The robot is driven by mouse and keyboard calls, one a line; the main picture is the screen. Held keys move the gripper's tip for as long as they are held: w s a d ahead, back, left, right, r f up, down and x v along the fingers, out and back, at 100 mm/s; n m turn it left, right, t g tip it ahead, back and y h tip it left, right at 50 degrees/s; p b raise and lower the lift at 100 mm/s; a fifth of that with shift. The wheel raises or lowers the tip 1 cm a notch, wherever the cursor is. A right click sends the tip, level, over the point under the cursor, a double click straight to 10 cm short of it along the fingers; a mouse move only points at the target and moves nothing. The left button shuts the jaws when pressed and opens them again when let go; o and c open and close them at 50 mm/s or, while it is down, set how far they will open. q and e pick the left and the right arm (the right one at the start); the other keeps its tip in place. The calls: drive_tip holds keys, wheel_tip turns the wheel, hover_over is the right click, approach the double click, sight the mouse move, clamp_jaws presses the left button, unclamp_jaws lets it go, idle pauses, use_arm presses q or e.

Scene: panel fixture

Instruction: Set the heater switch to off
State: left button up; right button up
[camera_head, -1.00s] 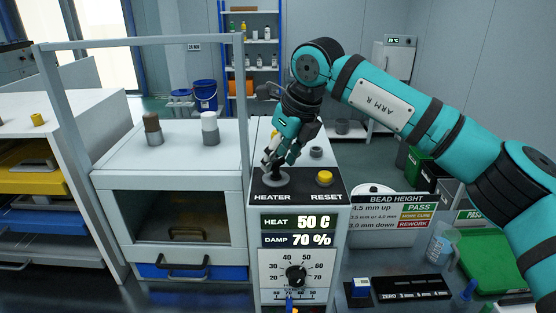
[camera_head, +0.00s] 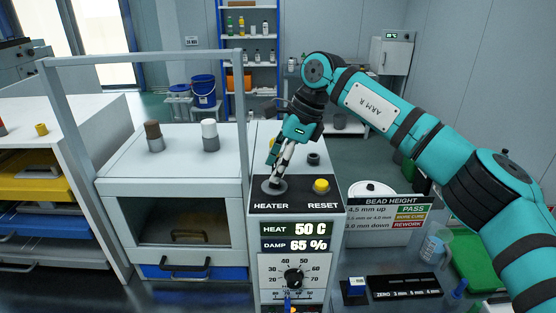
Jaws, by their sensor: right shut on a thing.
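The heater switch (camera_head: 273,187) is a dark lever on a round grey base, above the HEATER label on the black top panel of the control box (camera_head: 300,207). My right gripper (camera_head: 275,178) reaches down from the teal right arm and is shut on the switch lever. Its fingers hide most of the lever, so I cannot tell its exact position. The display (camera_head: 298,237) reads HEAT 50 C and DAMP 65 %. My left gripper is not in view.
A yellow RESET button (camera_head: 321,186) sits just right of the switch. A dial (camera_head: 293,277) is on the box front. A white cabinet (camera_head: 175,185) with a grey frame stands left. A bead height sign (camera_head: 388,213) stands right.

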idle(0.3)
drive_tip(key=o, duration=1.2)
drive_tip(key=shift+c, duration=0.2)
drive_tip(key=v, duration=1.2)
